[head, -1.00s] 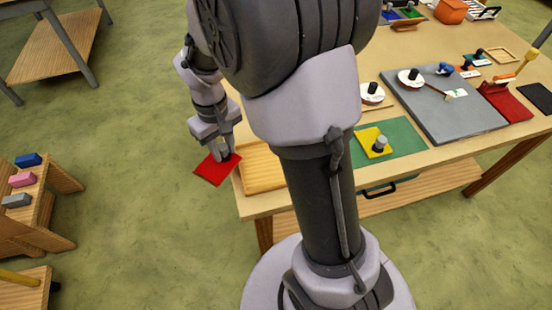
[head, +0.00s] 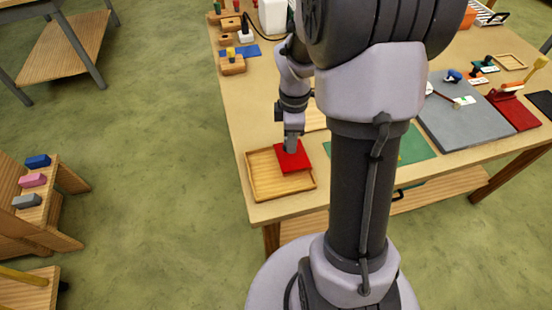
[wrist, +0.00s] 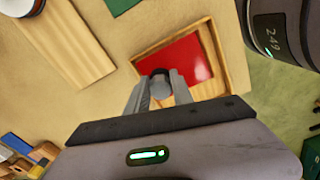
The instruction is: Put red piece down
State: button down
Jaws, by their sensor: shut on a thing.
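The red piece (head: 294,160) is a flat square held in my gripper (head: 290,148) over the wooden tray (head: 262,190) at the table's front left. In the wrist view the red piece (wrist: 185,58) shows inside the outline of the tray (wrist: 238,72). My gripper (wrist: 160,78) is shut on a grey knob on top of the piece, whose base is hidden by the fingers. I cannot tell whether the piece touches the tray floor. The tray's front left part is bare.
A green mat (head: 416,146) lies right of the tray, partly behind my arm. A grey board (head: 465,122) and a red stand (head: 515,108) are further right. Wooden blocks (head: 232,64) stand at the back left. Bare tabletop lies behind the tray.

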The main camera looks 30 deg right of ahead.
aim_at(277, 153)
jog(key=a, duration=0.4)
jog(key=shift+w+f+b, duration=0.25)
jog(key=shift+f+b, duration=0.05)
jog(key=shift+b, duration=0.05)
jog(key=shift+a+f, duration=0.2)
jog(key=shift+a, duration=0.05)
jog(key=shift+f+b, duration=0.95)
jog(key=shift+f, duration=0.5)
jog(key=shift+f, duration=0.2)
jog(key=c, duration=1.1)
grip_release()
